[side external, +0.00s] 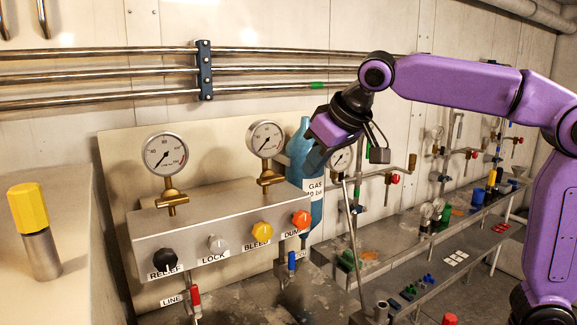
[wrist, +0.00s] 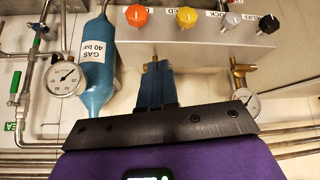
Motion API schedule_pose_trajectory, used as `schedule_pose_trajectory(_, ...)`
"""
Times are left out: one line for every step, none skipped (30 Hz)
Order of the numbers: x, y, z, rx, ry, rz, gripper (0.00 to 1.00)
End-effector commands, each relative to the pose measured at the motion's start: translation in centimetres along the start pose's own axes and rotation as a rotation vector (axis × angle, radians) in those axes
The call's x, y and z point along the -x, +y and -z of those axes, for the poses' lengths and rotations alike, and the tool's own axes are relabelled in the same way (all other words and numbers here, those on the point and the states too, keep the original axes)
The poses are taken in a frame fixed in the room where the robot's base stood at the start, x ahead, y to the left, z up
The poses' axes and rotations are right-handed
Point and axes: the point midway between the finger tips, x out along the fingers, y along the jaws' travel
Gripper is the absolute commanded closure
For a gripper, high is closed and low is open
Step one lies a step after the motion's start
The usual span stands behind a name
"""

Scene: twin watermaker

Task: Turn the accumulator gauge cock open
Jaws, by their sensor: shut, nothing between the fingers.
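The blue gas bottle (side external: 303,205), labelled "GAS 40 bar", stands behind the right end of the grey valve block. A round gauge (side external: 340,160) beside it is partly hidden by my arm; a gauge next to the bottle shows in the wrist view (wrist: 67,78). Two more gauges (side external: 165,152) (side external: 266,138) stand on brass fittings (side external: 172,198) (side external: 270,178) on the block. I cannot tell which fitting is the accumulator gauge cock, or its setting. My gripper (side external: 313,162) is shut and empty, in front of the bottle; its blue fingers (wrist: 155,68) point toward the block.
The grey block (side external: 215,217) carries black, silver, yellow and orange knobs. Below are a red handle (side external: 195,296) and a blue handle (side external: 291,261). Steel pipes (side external: 120,75) cross the wall. A yellow-capped cylinder (side external: 35,230) stands left. A bench with fittings lies right.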

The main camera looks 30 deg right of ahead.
Motion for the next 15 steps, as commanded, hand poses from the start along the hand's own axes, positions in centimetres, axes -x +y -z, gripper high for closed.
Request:
schedule_pose_trajectory(0.3,0.6,1.9,-0.047,0.031,-0.022,1.0)
schedule_pose_trajectory(0.6,1.0,2.8,-0.072,0.048,-0.034,1.0)
schedule_pose_trajectory(0.9,1.4,3.8,-0.104,0.07,-0.049,1.0)
schedule_pose_trajectory(1.1,1.8,4.5,-0.125,0.083,-0.059,1.0)
schedule_pose_trajectory(1.3,2.1,5.2,-0.144,0.096,-0.068,1.0)
schedule_pose_trajectory(1.6,2.5,5.8,-0.168,0.111,-0.079,1.0)
schedule_pose_trajectory(1.8,2.8,6.3,-0.183,0.12,-0.087,1.0)
schedule_pose_trajectory(1.9,3.0,6.6,-0.194,0.128,-0.093,1.0)
schedule_pose_trajectory(2.1,3.2,7.0,-0.207,0.137,-0.098,1.0)
schedule_pose_trajectory(2.1,3.4,7.2,-0.214,0.142,-0.102,1.0)
schedule_pose_trajectory(2.2,3.5,7.3,-0.221,0.145,-0.105,1.0)
schedule_pose_trajectory(2.2,3.6,7.5,-0.226,0.148,-0.107,1.0)
schedule_pose_trajectory(2.1,3.7,7.6,-0.228,0.149,-0.108,1.0)
schedule_pose_trajectory(1.9,3.7,7.6,-0.229,0.149,-0.109,1.0)
schedule_pose_trajectory(1.6,3.8,7.6,-0.229,0.148,-0.109,1.0)
